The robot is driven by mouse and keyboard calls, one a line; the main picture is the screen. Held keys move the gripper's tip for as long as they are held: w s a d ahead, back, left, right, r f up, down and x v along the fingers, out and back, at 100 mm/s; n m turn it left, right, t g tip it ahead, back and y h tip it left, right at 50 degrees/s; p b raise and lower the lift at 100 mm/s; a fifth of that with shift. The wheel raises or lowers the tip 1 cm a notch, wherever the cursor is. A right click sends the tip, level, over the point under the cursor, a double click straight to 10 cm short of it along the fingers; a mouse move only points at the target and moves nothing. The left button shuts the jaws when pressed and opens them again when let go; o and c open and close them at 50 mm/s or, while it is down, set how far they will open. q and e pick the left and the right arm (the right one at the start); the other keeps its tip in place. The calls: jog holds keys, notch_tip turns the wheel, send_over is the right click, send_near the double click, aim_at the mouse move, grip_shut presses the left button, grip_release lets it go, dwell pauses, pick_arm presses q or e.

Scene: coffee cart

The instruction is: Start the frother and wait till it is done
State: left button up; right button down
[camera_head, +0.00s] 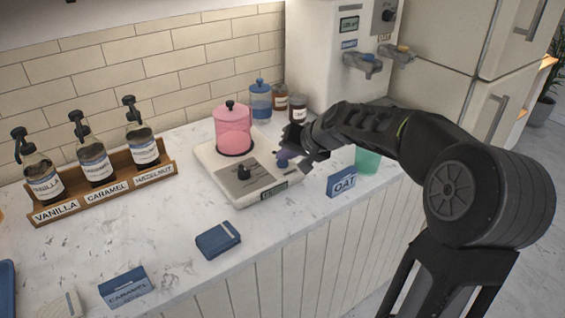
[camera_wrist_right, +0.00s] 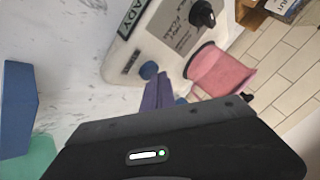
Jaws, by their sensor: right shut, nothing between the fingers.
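The frother is a white base (camera_head: 210,158) on the marble counter, with a lidded pink jug (camera_head: 233,138) standing on it. A black knob (camera_head: 244,171) sits on its grey panel. In the right wrist view, the panel (camera_wrist_right: 183,32) reads "HOT FOAM" and a front label (camera_wrist_right: 129,12) shows "ADY", cut off by the frame. A round blue button (camera_wrist_right: 149,70) is on the base's corner. My right gripper (camera_head: 290,158) is shut and empty, its fingertips (camera_wrist_right: 160,80) right by the button; I cannot tell whether they touch. My left gripper is out of view.
A wooden rack (camera_head: 110,190) of syrup pump bottles stands at the left. A blue OAT carton (camera_head: 342,182) and a green cup (camera_head: 367,160) are by the right arm. A blue box (camera_head: 218,240) lies at the front. A dispenser (camera_head: 330,45) stands behind.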

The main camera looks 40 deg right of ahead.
aim_at(285, 164)
jog(key=shift+f, duration=0.25)
dwell(0.5)
jog(key=shift+r+p, duration=0.5)
jog(key=shift+r, duration=0.45)
notch_tip(285, 164, up, 5)
jog(key=p, duration=0.4)
dwell(0.7)
